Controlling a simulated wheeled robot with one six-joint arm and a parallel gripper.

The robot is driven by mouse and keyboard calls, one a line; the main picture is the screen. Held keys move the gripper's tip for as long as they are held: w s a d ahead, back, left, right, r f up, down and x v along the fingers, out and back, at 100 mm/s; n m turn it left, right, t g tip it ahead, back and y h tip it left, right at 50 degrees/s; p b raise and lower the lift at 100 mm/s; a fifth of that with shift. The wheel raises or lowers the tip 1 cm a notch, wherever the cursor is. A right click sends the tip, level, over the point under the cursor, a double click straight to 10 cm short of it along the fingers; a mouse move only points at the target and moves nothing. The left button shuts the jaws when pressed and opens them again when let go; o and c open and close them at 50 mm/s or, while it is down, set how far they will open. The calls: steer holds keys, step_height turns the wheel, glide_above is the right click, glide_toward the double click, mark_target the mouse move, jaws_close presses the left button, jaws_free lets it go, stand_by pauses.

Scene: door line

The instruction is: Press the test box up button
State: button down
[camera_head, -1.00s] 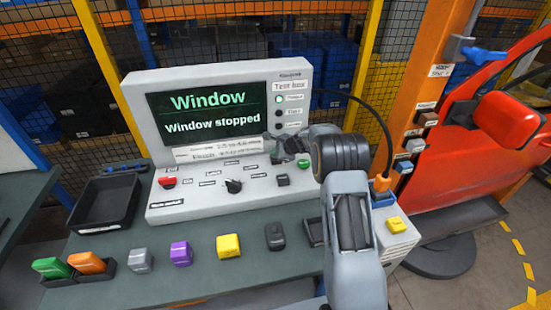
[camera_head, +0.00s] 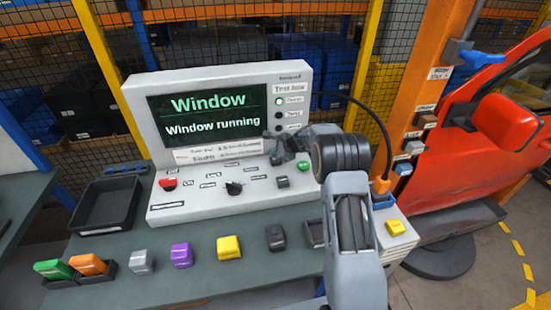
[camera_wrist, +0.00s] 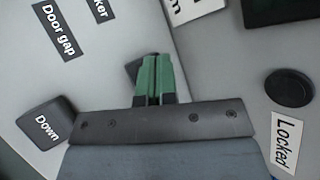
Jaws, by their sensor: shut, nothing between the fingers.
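The test box (camera_head: 240,195) stands on the bench with a sloped control panel and a screen (camera_head: 212,118) reading "Window" and "Window running". My gripper (camera_head: 280,158) is shut and empty, pointed down at the panel's right part. In the wrist view its green fingertips (camera_wrist: 153,75) are together over a dark button (camera_wrist: 131,68), mostly hidden behind them; its label cannot be read, and contact looks likely. The button marked "Down" (camera_wrist: 45,122) lies to the left of the fingers in the wrist view. In the head view my gripper hides part of the panel.
A red button (camera_head: 168,184), a black knob (camera_head: 234,188) and a green button (camera_head: 303,166) are also on the panel. A black tray (camera_head: 104,205) and several coloured blocks lie on the bench (camera_head: 190,286). A red car door (camera_head: 455,180) stands at right.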

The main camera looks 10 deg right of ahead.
steer(key=shift+r, duration=0.15)
steer(key=shift+r+p, duration=1.65)
steer(key=shift+r, duration=0.75)
step_height(320, 180, up, 9)
steer(key=p, duration=0.5)
steer(key=shift+f, duration=0.1)
